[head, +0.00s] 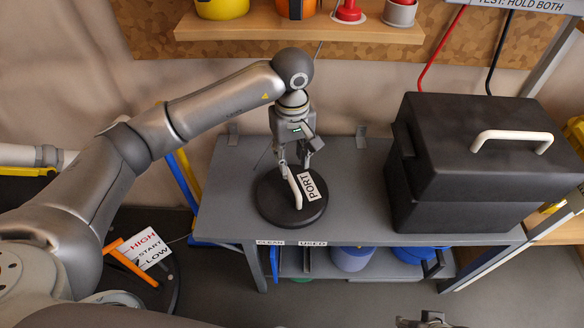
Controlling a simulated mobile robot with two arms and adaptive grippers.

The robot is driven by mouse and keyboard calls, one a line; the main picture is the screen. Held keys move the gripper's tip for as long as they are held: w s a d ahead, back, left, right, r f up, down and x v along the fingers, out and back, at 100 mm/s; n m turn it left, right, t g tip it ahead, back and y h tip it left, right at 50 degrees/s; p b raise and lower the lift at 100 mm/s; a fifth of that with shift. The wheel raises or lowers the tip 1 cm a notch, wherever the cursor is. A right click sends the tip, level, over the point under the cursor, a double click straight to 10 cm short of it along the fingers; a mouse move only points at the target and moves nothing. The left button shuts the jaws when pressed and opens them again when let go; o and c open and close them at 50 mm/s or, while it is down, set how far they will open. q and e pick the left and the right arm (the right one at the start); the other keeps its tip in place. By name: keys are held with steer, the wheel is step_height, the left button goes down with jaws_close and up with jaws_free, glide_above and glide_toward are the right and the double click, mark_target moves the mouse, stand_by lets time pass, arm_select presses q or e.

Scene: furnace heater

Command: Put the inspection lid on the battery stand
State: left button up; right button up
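The inspection lid (313,213) is a round black disc with a white bar handle and a "PORT" label. It appears to lie flat on the left part of the grey stand top (358,213). My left gripper (296,166) points down over the lid, its fingers spread at either side of the handle's far end. I cannot tell whether they touch the handle. A small part of my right gripper (431,320) shows at the bottom edge. Its fingers cannot be made out.
A large black box (480,150) with a white handle fills the stand's right side. A shelf (300,32) hangs on the wall behind. A dark dial with an orange lever (131,262) and a "HIGH START LOW" label is at lower left. Blue containers (352,259) sit under the stand.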

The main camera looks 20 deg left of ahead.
arm_select(q)
steer(key=shift+r, duration=1.15)
stand_by(0.5)
